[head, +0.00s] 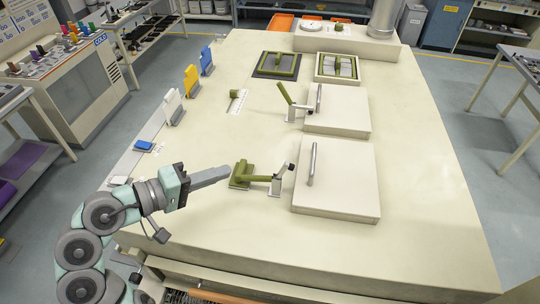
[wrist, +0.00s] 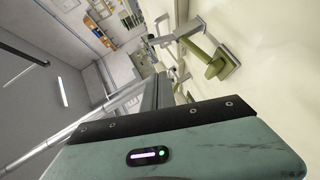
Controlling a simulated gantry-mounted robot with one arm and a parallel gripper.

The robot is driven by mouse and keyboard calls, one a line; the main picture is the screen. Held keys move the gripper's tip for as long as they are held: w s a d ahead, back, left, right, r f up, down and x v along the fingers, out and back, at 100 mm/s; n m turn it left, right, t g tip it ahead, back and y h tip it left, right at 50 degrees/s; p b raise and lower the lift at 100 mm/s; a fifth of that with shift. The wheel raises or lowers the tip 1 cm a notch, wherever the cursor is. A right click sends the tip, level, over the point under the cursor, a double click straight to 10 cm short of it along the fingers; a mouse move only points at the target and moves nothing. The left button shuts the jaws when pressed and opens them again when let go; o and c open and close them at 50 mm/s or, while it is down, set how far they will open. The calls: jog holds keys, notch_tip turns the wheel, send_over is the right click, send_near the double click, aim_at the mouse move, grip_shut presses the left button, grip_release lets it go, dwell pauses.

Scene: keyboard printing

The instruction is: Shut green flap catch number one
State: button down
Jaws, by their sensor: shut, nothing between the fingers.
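Two green flap catches stand beside two pale square flaps on the bench; I cannot read which is number one. The near catch (head: 257,179) has its green lever lying low, pointing left from a grey bracket beside the near flap (head: 340,193). The far catch (head: 284,94) has its green lever tilted up, at the left of the far flap (head: 340,118). My gripper (head: 226,173) is shut and empty, its tip just left of the near catch's green end; contact is unclear. A green catch (wrist: 212,57) also shows in the wrist view.
A short green piece (head: 236,94) lies by a white strip. White, yellow and blue upright plates (head: 191,80) line the left edge. Two green-handled square frames (head: 277,65) sit at the back. The right of the bench is clear.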

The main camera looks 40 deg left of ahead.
jog(key=w+d+f+p, duration=0.2)
jog(key=w+d, duration=0.3)
jog(key=w, duration=0.5)
jog(key=shift+w+d+f, duration=0.25)
jog(key=shift+w+f, duration=0.1)
jog(key=shift+f, duration=0.55)
